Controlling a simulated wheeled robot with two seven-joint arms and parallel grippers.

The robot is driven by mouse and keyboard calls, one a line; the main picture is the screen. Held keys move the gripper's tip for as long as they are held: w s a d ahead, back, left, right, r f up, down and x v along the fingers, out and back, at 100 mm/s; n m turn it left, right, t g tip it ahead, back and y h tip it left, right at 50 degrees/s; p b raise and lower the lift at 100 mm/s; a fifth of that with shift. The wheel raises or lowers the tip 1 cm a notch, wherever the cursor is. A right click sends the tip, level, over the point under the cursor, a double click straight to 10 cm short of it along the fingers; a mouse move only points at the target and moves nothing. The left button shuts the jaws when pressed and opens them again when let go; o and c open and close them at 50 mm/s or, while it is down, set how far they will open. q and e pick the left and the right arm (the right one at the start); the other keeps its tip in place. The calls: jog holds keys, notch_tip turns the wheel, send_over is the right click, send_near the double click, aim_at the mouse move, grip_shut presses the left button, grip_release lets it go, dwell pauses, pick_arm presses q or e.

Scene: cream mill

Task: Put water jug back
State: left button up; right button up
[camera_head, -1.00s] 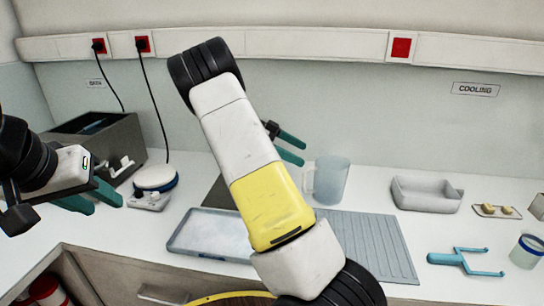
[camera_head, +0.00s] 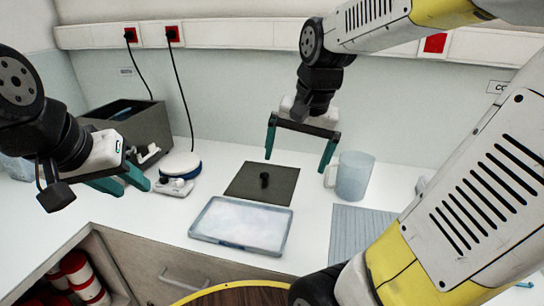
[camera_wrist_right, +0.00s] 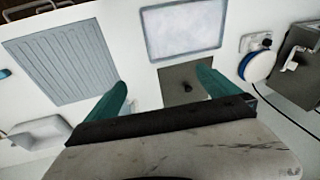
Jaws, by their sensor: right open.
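The water jug (camera_head: 352,177) is a translucent blue-grey jug with its handle on the left. It stands upright on the white counter, right of the dark square plate (camera_head: 243,185), in the head view. My right gripper (camera_head: 297,165) is open and empty, its fingers pointing down above the back of the plate, with its right finger close to the jug's handle. The right wrist view shows the same open fingers (camera_wrist_right: 162,80); I cannot make out the jug there. My left gripper (camera_head: 134,190) is open and empty at the left, in front of the grey bin.
A shallow tray (camera_head: 212,229) lies in front of the plate, and a ribbed mat (camera_head: 345,242) lies at the right, partly behind my right arm. A small white-and-blue device (camera_head: 180,165) and a grey bin (camera_head: 148,125) stand at the left. A wall rail runs behind.

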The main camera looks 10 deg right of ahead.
jog(key=s+a+r+n+t+y, duration=0.1)
jog(key=s+a+r+n+t, duration=0.1)
jog(key=s+a+n+t, duration=0.1)
jog(key=shift+s+a+r+n, duration=0.2)
jog(key=shift+s+a+n, duration=0.55)
jog(key=shift+s+n, duration=0.65)
